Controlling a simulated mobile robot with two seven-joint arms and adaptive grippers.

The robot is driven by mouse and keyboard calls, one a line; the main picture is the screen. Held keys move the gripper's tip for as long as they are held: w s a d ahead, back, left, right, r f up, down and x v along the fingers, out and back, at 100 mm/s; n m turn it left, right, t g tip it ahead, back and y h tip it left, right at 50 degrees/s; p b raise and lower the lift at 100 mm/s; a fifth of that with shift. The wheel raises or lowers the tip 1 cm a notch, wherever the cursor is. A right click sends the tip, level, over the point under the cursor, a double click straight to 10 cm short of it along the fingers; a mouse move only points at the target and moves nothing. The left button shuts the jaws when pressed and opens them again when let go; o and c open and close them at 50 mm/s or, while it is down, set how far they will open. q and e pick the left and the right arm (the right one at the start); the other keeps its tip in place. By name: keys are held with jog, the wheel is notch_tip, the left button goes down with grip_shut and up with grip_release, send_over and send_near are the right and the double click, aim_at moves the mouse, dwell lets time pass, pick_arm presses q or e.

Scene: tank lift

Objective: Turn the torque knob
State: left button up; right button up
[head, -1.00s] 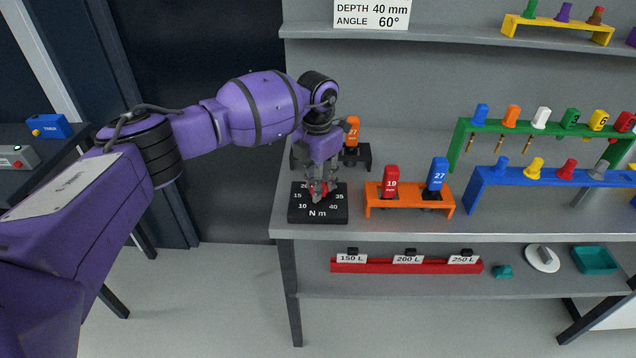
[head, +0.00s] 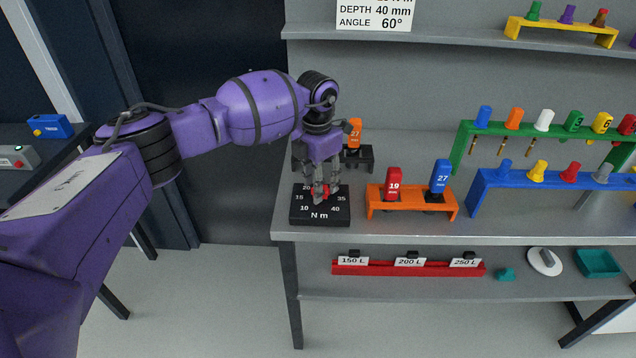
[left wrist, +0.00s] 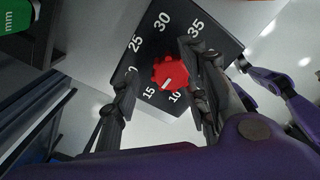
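The red torque knob (left wrist: 170,72) sits on a black dial plate (head: 304,218) marked 10 to 40 and "N m". In the left wrist view the knob's white mark points between 15 and 10. My left gripper (head: 321,196) is down over the knob from above. In the left wrist view its fingers (left wrist: 160,90) stand apart on either side of the knob, with a visible gap at the left finger.
Right of the dial, an orange rack (head: 412,211) holds a red 19 and a blue 27 socket. A dark rack (head: 364,160) with an orange 27 socket stands close behind my gripper. Green (head: 470,130) and blue (head: 480,185) racks stand farther right. A sign (head: 374,16) hangs above.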

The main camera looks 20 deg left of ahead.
pick_arm(q)
jog(key=shift+s+d, duration=0.1)
pick_arm(e)
jog(key=shift+w, duration=0.1)
pick_arm(q)
jog(key=shift+r, duration=0.1)
notch_tip(320, 180, up, 12)
pick_arm(e)
jog(key=shift+w, duration=0.15)
jog(key=shift+r, duration=0.1)
dwell(0.5)
